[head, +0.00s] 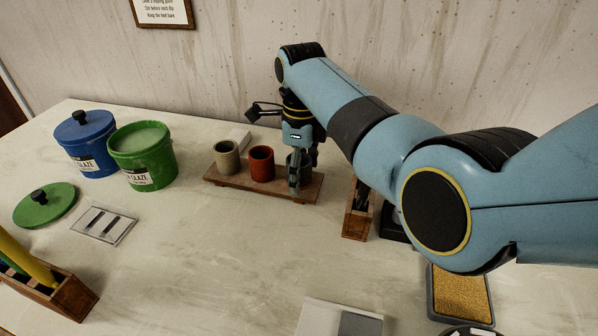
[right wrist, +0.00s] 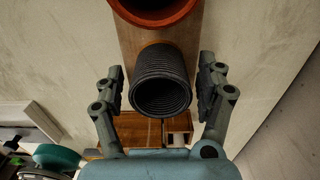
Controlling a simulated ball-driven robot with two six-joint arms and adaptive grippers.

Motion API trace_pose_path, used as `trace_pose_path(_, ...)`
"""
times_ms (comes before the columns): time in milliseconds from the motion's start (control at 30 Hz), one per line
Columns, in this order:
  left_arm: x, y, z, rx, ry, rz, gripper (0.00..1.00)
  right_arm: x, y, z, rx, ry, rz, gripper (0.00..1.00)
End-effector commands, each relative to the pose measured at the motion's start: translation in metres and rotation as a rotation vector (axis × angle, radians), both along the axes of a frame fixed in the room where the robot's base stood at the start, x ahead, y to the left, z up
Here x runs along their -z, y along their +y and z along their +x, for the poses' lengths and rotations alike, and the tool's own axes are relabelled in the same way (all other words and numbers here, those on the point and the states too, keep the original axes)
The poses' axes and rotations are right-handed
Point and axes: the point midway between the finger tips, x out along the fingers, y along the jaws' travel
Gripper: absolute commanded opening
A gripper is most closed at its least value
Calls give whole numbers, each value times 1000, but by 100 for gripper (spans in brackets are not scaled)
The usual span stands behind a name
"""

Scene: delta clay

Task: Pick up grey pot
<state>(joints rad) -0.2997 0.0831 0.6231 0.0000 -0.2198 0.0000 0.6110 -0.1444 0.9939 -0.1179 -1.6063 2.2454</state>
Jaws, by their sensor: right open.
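The grey pot (right wrist: 162,84), dark and ribbed with an open mouth, stands on the wooden board (head: 225,184). In the right wrist view it sits between the two fingers of my right gripper (right wrist: 161,76), one on each side, with a visible gap on both sides. In the head view my right gripper (head: 300,172) points down at the right end of the board and hides most of the grey pot. A red pot (head: 261,163) and a beige pot (head: 227,157) stand to its left on the same board. My left gripper is not in view.
A green glaze bucket (head: 143,157) and a blue one (head: 88,143) stand at the left. A green lid (head: 45,204) lies in front of them. A wooden box (head: 358,210) stands right of the board.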

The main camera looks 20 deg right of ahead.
Motion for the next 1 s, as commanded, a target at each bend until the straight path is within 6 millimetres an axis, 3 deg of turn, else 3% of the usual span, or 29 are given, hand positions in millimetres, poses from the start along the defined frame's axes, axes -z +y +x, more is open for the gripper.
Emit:
trace_pose_path(233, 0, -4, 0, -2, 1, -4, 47, 1, 0, 0, 0, -1, 0, 70)
trace_pose_path(733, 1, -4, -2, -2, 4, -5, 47, 1, 0, 0, 0, -1, 0, 6)
trace_pose_path(1000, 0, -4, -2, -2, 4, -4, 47, -8, 0, 1, 0, -4, 0, 6)
